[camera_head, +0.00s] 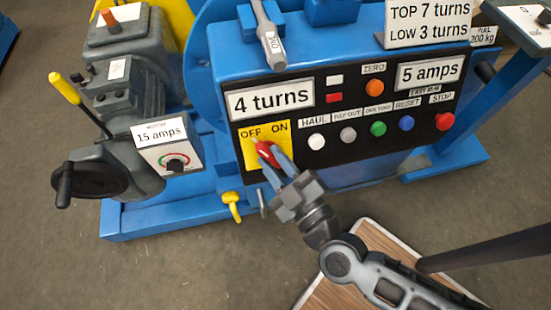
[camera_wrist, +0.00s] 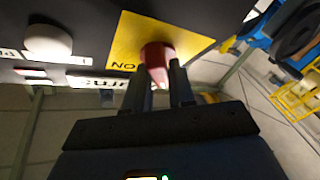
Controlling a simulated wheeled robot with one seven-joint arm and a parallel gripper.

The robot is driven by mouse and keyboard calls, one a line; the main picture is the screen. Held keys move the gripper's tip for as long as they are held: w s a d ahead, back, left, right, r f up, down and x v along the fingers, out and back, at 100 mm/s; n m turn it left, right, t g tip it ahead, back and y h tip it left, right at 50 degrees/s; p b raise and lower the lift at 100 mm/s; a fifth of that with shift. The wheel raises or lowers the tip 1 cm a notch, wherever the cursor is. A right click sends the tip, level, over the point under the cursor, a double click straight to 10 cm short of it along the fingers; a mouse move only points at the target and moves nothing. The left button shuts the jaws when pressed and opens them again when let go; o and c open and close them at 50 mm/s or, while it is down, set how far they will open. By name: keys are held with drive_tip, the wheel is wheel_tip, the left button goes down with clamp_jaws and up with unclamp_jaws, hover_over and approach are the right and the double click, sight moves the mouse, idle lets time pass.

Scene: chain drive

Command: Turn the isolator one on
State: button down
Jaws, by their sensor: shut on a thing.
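The isolator is a red handle (camera_head: 264,149) on a yellow plate (camera_head: 249,152) marked OFF and ON, at the lower left of the black control panel. My gripper (camera_head: 274,160) is at the handle, with its two fingers shut on it. In the wrist view the red handle (camera_wrist: 156,56) shows between the fingertips (camera_wrist: 166,78), in front of the yellow plate (camera_wrist: 130,38). In the head view the handle leans up and to the left, toward the OFF side. The fingers hide part of the handle.
White (camera_head: 316,142), grey (camera_head: 348,135), green (camera_head: 378,128), blue (camera_head: 407,123) and red (camera_head: 445,121) buttons run along the panel to the right. A grey lever (camera_head: 268,38) stands above. A yellow hook (camera_head: 232,205) hangs below. A motor with a handwheel (camera_head: 95,180) is at the left.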

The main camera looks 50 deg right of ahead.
drive_tip(key=m+h, duration=0.2)
drive_tip(key=m, duration=0.1)
drive_tip(key=m+h, duration=0.2)
drive_tip(key=m, duration=0.1)
drive_tip(key=shift+a+f, duration=0.1)
drive_tip(key=shift+a, duration=0.05)
drive_tip(key=m+g+h, duration=0.1)
drive_tip(key=m, duration=0.2)
drive_tip(key=m+g+h+p, duration=0.1)
drive_tip(key=m+h, duration=0.1)
drive_tip(key=shift+w+a+m, duration=0.15)
drive_tip(key=shift+m, duration=0.25)
drive_tip(key=m+g+h, duration=0.1)
drive_tip(key=m+g, duration=0.1)
drive_tip(key=m, duration=0.1)
drive_tip(key=m+g+h+p, duration=0.1)
drive_tip(key=m, duration=0.2)
drive_tip(key=shift+w+a+g+h, duration=0.1)
drive_tip(key=shift+a+g+h, duration=0.05)
drive_tip(key=shift+g+h, duration=0.25)
drive_tip(key=shift+w+a+m+g+h+p, duration=0.1)
drive_tip(key=shift+m+g+h+p, duration=0.1)
drive_tip(key=shift+m+g, duration=0.85)
drive_tip(key=shift+w+m+g+h+p, duration=0.15)
drive_tip(key=shift+m+g, duration=0.3)
drive_tip(key=shift+m, duration=1.2)
drive_tip(key=shift+s, duration=0.1)
drive_tip(key=c, duration=1)
unclamp_jaws()
drive_tip(key=shift+c, duration=0.2)
